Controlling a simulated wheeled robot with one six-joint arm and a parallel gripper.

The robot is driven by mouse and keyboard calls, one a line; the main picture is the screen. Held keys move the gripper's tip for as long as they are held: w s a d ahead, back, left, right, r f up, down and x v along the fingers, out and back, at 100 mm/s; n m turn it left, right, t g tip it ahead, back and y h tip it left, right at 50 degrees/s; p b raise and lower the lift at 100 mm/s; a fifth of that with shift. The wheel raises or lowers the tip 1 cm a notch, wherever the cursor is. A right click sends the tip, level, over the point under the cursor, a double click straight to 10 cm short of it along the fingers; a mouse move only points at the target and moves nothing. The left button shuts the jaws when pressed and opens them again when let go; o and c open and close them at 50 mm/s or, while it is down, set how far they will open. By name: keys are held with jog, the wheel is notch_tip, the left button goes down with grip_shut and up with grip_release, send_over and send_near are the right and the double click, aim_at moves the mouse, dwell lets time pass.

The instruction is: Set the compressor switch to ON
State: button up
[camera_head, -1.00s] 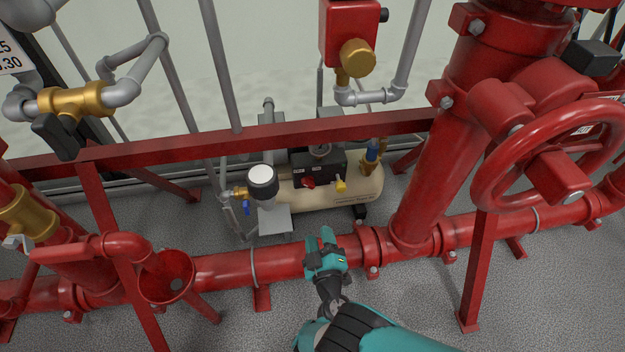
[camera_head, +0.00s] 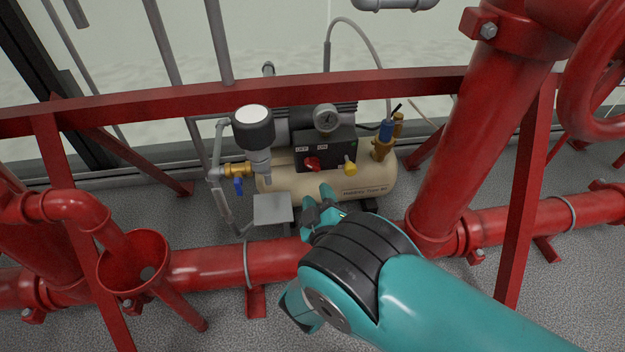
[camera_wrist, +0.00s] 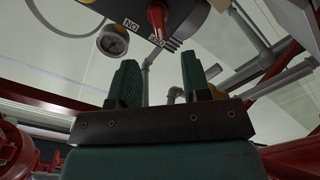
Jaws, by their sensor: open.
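The compressor (camera_head: 330,180) is a beige tank with a black control box on top, standing on the floor behind the red horizontal pipe. Its red switch knob (camera_head: 312,164) sits on the front of the box below two small white labels. In the wrist view the red switch (camera_wrist: 157,20) shows at the top, beside labels that seem to read NO and OFF, with the view rotated. My gripper (camera_head: 319,200) is just in front of and below the control box, apart from the switch. In the wrist view my gripper's two fingers (camera_wrist: 160,80) are spread and empty.
The red floor pipe (camera_head: 210,268) passes beneath my arm. A thick red riser (camera_head: 465,140) stands at right.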

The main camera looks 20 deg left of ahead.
aim_at(312, 168)
jog(key=b+x, duration=0.5)
jog(key=x, duration=0.3)
jog(key=shift+w+a+f, duration=0.1)
jog(key=shift+w, duration=0.1)
jog(key=shift+w+a, duration=0.35)
jog(key=shift+w, duration=0.15)
grip_shut()
